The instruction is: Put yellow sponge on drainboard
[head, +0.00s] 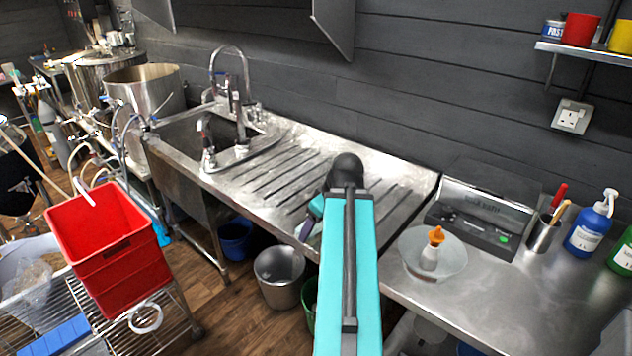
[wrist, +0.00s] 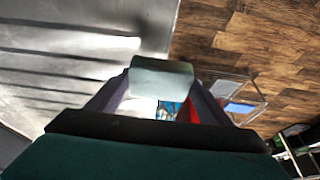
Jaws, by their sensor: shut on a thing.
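The drainboard (head: 283,172) is the ridged steel surface right of the sink. It also shows at the left of the wrist view (wrist: 70,62). My gripper (head: 306,228) is at the drainboard's front edge in the head view, mostly hidden behind my turquoise arm. In the wrist view my gripper (wrist: 158,88) is shut on a pale grey-green block (wrist: 161,77), which looks like the sponge. No yellow shows on its visible face. Floor shows beyond and right of the block, and the drainboard's edge runs just left of it. I cannot tell its height above the board.
A tall tap (head: 240,95) stands over the sink (head: 185,135). A red crate (head: 108,245) stands at left. The drainboard's ridged part looks clear.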

